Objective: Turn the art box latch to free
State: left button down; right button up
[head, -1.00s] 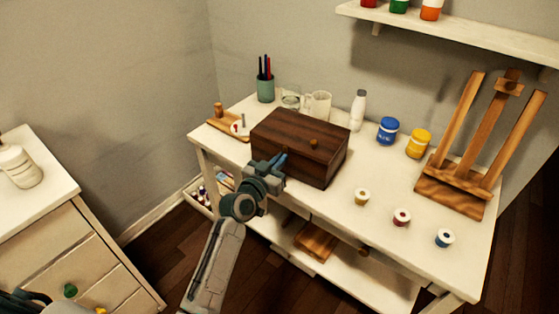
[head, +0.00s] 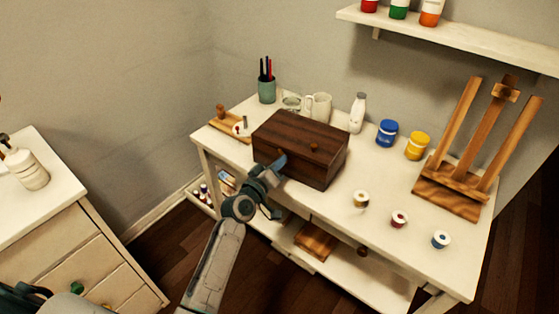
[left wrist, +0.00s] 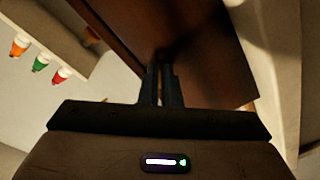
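The art box (head: 290,158) is a dark brown wooden box with its lid down, on the white desk. A small round brown knob (head: 314,147) shows on it. My left gripper (head: 280,162) is at the box's left front side, its fingertips at or very near the wood. In the left wrist view the two fingers (left wrist: 161,70) are nearly together, a narrow gap between them, and point at the dark brown box face (left wrist: 205,50). Whether they touch or pinch a latch there is too dark to tell. My right gripper is out of view.
A cup of pens (head: 267,90), a mug (head: 319,106) and a white bottle (head: 357,112) stand behind the box. Blue (head: 387,132) and yellow (head: 417,145) jars and an easel (head: 465,165) stand to the right. Small paint pots (head: 399,218) lie along the front right.

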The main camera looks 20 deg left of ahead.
pick_arm(q)
jog(key=n+p, duration=0.1)
jog(key=n, duration=0.3)
jog(key=shift+f+n, duration=0.1)
jog(key=shift+n, duration=0.2)
jog(key=shift+f+n+p, duration=0.15)
jog(key=shift+n+p, duration=0.55)
jog(key=shift+n, duration=1.2)
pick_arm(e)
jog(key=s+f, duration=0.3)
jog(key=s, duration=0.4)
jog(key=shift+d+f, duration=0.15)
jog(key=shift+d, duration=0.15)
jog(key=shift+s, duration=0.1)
pick_arm(q)
jog(key=c, duration=1.6)
grip_release()
jog(key=shift+a, duration=0.1)
jog(key=shift+c, duration=0.2)
jog(key=shift+s, duration=0.1)
